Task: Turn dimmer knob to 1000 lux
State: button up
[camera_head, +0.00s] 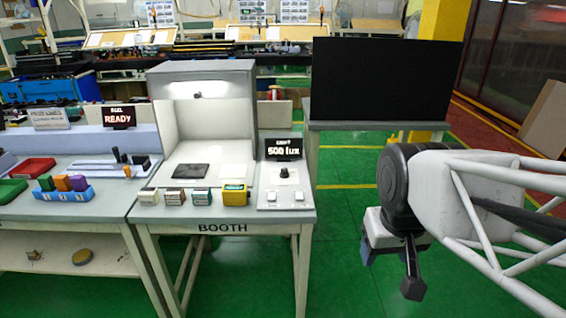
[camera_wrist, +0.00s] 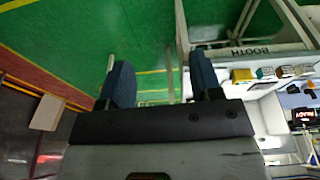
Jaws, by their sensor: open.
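The dimmer knob (camera_head: 284,172) is a small black knob on a pale control panel (camera_head: 270,201) at the right side of the booth table. Above it a dark display (camera_head: 283,149) reads "LIGHT 500 lux". My gripper (camera_head: 388,262) hangs to the right of the booth table, well apart from the knob, over the green floor. In the wrist view its two blue-grey fingers (camera_wrist: 162,82) are spread apart with nothing between them. The knob cannot be made out in the wrist view.
The lit booth (camera_head: 204,95) holds a dark square (camera_head: 191,171). Several small blocks and a yellow device (camera_head: 235,194) line its front. Two white switches sit below the knob. A large black screen (camera_head: 385,80) stands behind right. Open floor lies between my arm and the table.

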jog(key=w+a+r+n, duration=0.1)
jog(key=w+r+n, duration=0.1)
jog(key=w, duration=0.7)
jog(key=w+a+r+n, duration=0.1)
jog(key=w+r, duration=0.1)
jog(key=w, duration=0.7)
jog(key=n+g, duration=0.3)
jog(key=n, duration=0.6)
send_over(285, 169)
jog(key=s, duration=0.1)
jog(key=f, duration=1.8)
jog(key=shift+d+f, duration=0.25)
jog(key=shift+w+a+f, duration=0.25)
jog(key=shift+w+f, duration=0.15)
jog(key=shift+w, duration=0.05)
jog(key=shift+f, duration=0.2)
jog(key=shift+f, duration=3.75)
